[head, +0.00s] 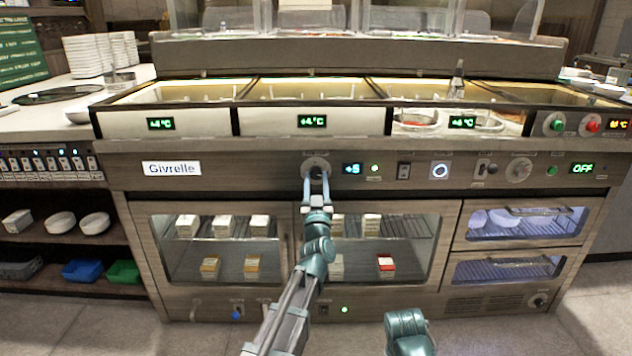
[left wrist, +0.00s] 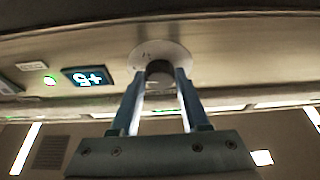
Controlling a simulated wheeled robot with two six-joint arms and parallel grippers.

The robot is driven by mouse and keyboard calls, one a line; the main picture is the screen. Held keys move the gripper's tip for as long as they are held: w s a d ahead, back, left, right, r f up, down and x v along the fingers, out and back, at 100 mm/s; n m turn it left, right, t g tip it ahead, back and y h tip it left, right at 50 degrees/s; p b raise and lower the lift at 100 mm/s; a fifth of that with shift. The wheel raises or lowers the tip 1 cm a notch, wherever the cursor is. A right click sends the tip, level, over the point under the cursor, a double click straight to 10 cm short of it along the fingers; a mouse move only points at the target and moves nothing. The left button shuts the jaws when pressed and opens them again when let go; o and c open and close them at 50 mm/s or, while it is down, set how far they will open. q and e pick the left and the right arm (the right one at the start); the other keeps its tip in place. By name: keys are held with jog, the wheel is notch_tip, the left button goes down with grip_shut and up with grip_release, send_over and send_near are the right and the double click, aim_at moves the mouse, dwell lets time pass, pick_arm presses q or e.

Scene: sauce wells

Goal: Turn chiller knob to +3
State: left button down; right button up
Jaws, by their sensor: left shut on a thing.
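The chiller knob (head: 316,166) is a dark round knob on a pale dial plate in the middle of the control panel. The display (head: 352,169) beside it reads +5 in blue digits, and it also shows in the left wrist view (left wrist: 88,77). My left gripper (head: 316,178) reaches up to the panel and is shut on the knob. In the left wrist view its two fingers stand on either side of the dark knob (left wrist: 160,72). The fingers hide part of the knob's front. A right-hand teal arm part (head: 408,332) shows at the bottom; its gripper is not visible.
A green light (head: 375,168), a rocker switch (head: 403,170) and a round lit button (head: 440,170) sit right of the display. Another dial (head: 519,169) is farther right. Glass doors (head: 370,250) lie below the panel. Temperature displays (head: 312,121) line the wells above.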

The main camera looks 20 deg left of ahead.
pick_arm(q)
jog(key=n+y, duration=0.1)
jog(key=n, duration=0.1)
jog(key=n+g, duration=0.1)
jog(key=n, duration=0.1)
jog(key=n+y+p, duration=0.1)
jog(key=n, duration=0.1)
jog(key=shift+w+d+r+g+y, duration=0.1)
jog(key=shift+d+r+g+y, duration=0.05)
jog(key=shift+d+g+y, duration=0.15)
jog(key=n+g+y+p, duration=0.1)
jog(key=n, duration=0.2)
jog(key=n+g+y+p, duration=0.1)
jog(key=n, duration=0.3)
jog(key=shift+r, duration=0.1)
jog(key=shift+n+g, duration=0.3)
jog(key=shift+g, duration=0.1)
jog(key=shift+c, duration=1.9)
grip_release()
jog(key=b+v, duration=0.3)
jog(key=v, duration=1.1)
jog(key=shift+w+f, duration=0.15)
jog(key=shift+f, duration=0.1)
